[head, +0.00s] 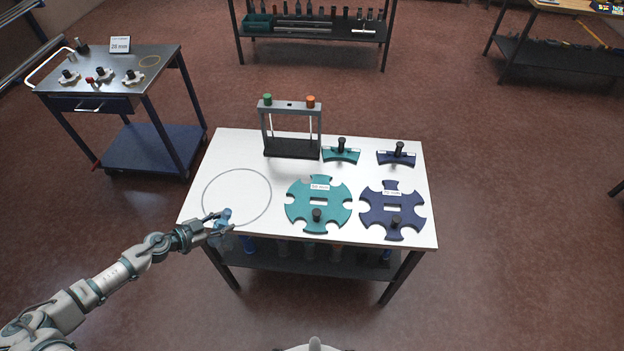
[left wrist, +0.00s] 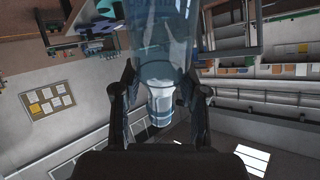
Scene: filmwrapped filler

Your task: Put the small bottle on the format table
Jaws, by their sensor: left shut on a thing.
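My left gripper (head: 212,226) is shut on a small see-through blue bottle (head: 225,216), at the front left corner of the white format table (head: 268,222). In the left wrist view the bottle (left wrist: 160,50) stands between the two fingers of my left gripper (left wrist: 160,95). From the head view I cannot tell whether the bottle touches the tabletop. A thin grey ring is drawn on the tabletop just behind it. My right gripper is not in view.
A teal star wheel (head: 300,205) and a navy star wheel (head: 378,205) lie on the table's front. Behind stand a dark rack (head: 291,148), a teal guide (head: 341,156) and a navy guide (head: 396,158). Several bottles stand on the lower shelf. A cart (head: 115,62) stands at the left.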

